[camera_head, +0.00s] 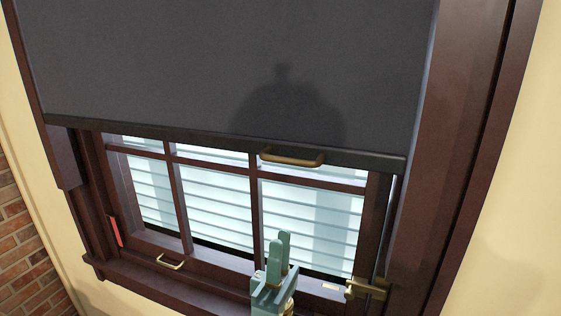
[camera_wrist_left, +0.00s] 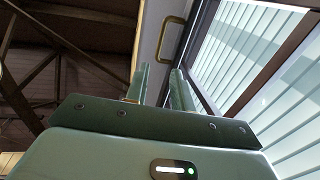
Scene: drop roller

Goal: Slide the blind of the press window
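The dark grey blind (camera_head: 220,60) covers the upper part of the window, and its bottom bar (camera_head: 200,141) hangs across the panes. A brass handle (camera_head: 292,160) is fixed on this bar, right of its middle. My left gripper (camera_head: 280,243) is green, points up, and is below the handle, apart from it. In the left wrist view the handle (camera_wrist_left: 165,40) is beyond the fingertips (camera_wrist_left: 160,72), which have an empty gap between them. My right gripper shows in neither view.
The dark red window frame (camera_head: 455,130) stands around the blind. The lower sash has a smaller pull (camera_head: 170,263), and a brass latch (camera_head: 366,288) sits at the lower right. Brick wall (camera_head: 18,240) is at the far left. A red strip (camera_head: 116,231) is on the left jamb.

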